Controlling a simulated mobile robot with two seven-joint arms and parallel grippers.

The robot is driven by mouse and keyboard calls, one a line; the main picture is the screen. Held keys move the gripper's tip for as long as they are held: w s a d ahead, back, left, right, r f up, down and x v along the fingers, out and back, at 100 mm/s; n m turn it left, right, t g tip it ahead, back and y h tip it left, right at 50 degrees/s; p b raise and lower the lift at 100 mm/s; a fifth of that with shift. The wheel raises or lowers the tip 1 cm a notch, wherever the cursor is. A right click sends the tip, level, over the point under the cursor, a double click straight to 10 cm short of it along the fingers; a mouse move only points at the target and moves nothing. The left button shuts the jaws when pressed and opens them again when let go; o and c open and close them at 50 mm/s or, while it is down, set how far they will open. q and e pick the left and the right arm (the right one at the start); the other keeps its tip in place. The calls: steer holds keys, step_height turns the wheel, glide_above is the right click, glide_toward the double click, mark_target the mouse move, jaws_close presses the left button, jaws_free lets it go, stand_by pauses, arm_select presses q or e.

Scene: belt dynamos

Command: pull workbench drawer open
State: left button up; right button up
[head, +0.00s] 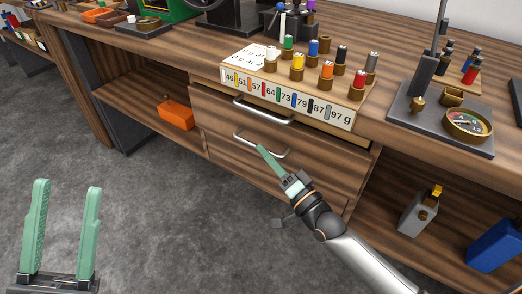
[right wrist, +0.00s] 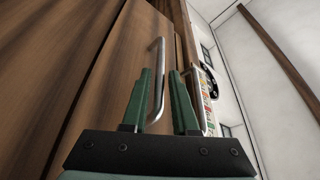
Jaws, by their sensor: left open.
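The workbench (head: 185,62) is wooden, with two stacked drawers in the middle. The upper drawer has a metal bar handle (head: 264,112), and the lower drawer (head: 225,148) has a similar handle (head: 243,140). My right gripper (head: 262,150) is at the lower handle. The upper handle (right wrist: 204,108) passes outside the right finger. My left gripper (head: 67,186) is open and empty over the floor, far from the drawers.
A numbered rack (head: 290,98) with several coloured cylinders stands on the bench top above the drawers. An orange bin (head: 176,114) sits on the left shelf; a grey can (head: 417,215) and blue box (head: 497,246) are lower right. The floor in front is clear.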

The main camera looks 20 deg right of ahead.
steer(key=shift+x, duration=1.25)
steer(key=shift+c, duration=0.2)
jaws_close()
stand_by(0.4)
